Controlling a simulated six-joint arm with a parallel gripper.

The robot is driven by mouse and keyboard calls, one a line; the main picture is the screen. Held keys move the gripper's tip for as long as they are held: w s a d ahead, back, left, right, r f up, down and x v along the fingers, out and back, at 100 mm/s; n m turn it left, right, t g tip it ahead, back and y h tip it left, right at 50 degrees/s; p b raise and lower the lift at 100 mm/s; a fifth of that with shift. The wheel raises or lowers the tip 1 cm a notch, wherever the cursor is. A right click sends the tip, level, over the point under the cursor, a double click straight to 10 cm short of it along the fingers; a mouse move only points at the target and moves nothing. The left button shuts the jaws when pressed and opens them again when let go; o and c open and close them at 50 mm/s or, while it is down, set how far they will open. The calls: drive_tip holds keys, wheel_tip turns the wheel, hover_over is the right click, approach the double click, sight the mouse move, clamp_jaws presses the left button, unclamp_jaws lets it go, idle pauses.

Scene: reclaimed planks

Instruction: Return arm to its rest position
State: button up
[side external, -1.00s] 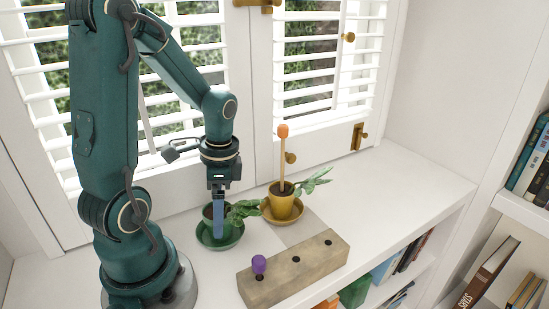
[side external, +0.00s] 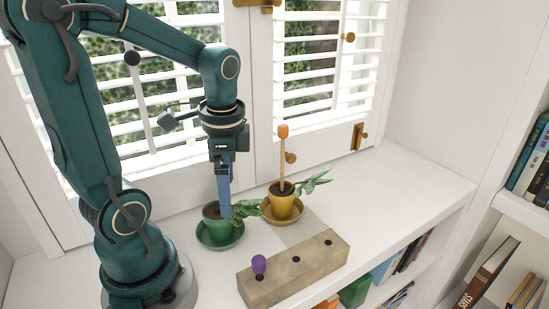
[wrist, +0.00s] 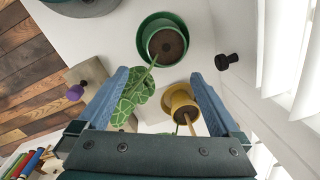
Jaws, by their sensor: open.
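My gripper (side external: 224,205) hangs with its blue fingers pointing down, in front of the green pot (side external: 211,232) in the side view. In the wrist view its two fingers (wrist: 159,74) are spread wide apart with nothing held between them. The green pot (wrist: 165,70) with a leafy plant stands on a green saucer near the top of that view. The yellow pot (side external: 284,207) stands on a yellow saucer to its right, with an orange-tipped stick (side external: 282,155) upright in its soil. The pot and stick also show in the wrist view.
A wooden block (side external: 294,268) with holes lies at the shelf's front, a purple-topped peg (side external: 259,265) in its left hole. Shuttered windows (side external: 160,90) rise behind my arm. Books (side external: 490,270) fill shelves at right. The white top (side external: 400,185) is bare at right.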

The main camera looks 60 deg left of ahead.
drive_tip(key=s+d+r+n+t+h, duration=0.1)
drive_tip(key=d+r+n+t, duration=0.3)
drive_tip(key=d, duration=0.5)
drive_tip(key=shift+s+d+r+n+t, duration=0.15)
drive_tip(key=shift+d+r+n+t, duration=0.1)
drive_tip(key=shift+n+t, duration=0.45)
drive_tip(key=shift+a, duration=0.1)
